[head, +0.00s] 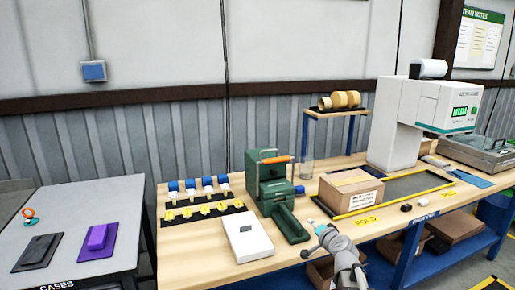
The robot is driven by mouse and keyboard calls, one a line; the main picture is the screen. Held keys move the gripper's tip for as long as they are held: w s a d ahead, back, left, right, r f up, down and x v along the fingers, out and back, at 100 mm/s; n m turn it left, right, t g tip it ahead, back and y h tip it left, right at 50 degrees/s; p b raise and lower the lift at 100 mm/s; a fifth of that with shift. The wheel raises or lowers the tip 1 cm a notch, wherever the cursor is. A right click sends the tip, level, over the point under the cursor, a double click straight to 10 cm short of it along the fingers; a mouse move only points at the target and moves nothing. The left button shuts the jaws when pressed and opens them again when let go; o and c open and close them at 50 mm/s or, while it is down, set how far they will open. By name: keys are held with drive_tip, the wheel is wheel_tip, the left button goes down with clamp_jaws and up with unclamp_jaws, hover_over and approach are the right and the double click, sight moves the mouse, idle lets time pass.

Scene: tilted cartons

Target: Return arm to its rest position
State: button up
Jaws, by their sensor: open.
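My gripper (315,224) is at the lower middle of the head view, at the front edge of the wooden workbench (190,247). It is open, with nothing seen between its fingers. My grey arm rises to it from the bottom of the picture. A closed brown carton (350,191) lies on the bench just beyond and to the right of my gripper, apart from it. The gripper's fingers are small in this view.
A green machine (270,180) with an orange-handled lever stands left of the carton. A white box (248,236) lies near the front edge. A tall white machine (398,140) stands at right. A grey table (60,215) holds a purple case (98,238). Cartons sit on the lower shelf.

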drive_tip(key=s+a+f+n+g, duration=0.6)
drive_tip(key=s+f+g, duration=0.1)
drive_tip(key=s+f, duration=0.25)
drive_tip(key=s+d+f+n+g+h, duration=0.1)
drive_tip(key=s+d+f+g+h, duration=0.1)
drive_tip(key=s+g, duration=0.35)
drive_tip(key=s+d+f+n+g+h, duration=0.1)
drive_tip(key=s+f+n+g+h, duration=0.1)
drive_tip(key=s, duration=0.7)
wheel_tip(320, 180, up, 13)
drive_tip(key=p, duration=1.3)
drive_tip(key=shift+w, duration=0.25)
